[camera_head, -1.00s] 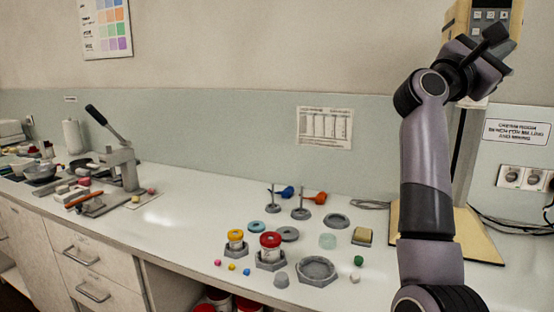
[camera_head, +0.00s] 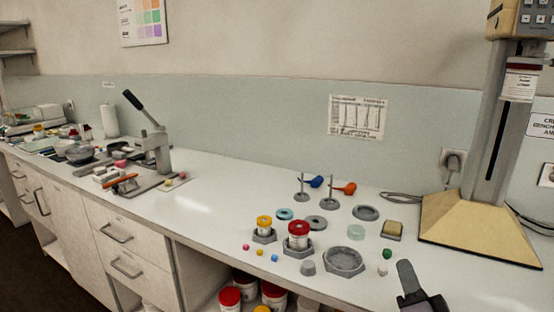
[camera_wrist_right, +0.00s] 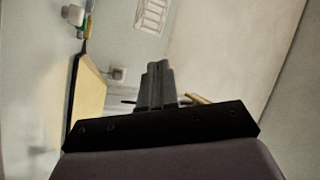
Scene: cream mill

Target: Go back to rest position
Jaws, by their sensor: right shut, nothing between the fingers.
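My right gripper (camera_head: 405,266) shows at the bottom right of the head view, in front of the bench's near edge, with most of its arm out of frame. In the right wrist view its dark fingers (camera_wrist_right: 158,66) are together with nothing between them. The wall and the beige machine base (camera_wrist_right: 88,100) show behind them, turned sideways. My left gripper is in neither view.
The white bench (camera_head: 225,207) holds red-lidded (camera_head: 298,228) and yellow-lidded (camera_head: 264,222) jars, a grey hexagonal dish (camera_head: 343,261) and small coloured pieces. A tall machine (camera_head: 480,215) stands at right, a lever press (camera_head: 155,150) at left. Tubs (camera_head: 230,297) sit below.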

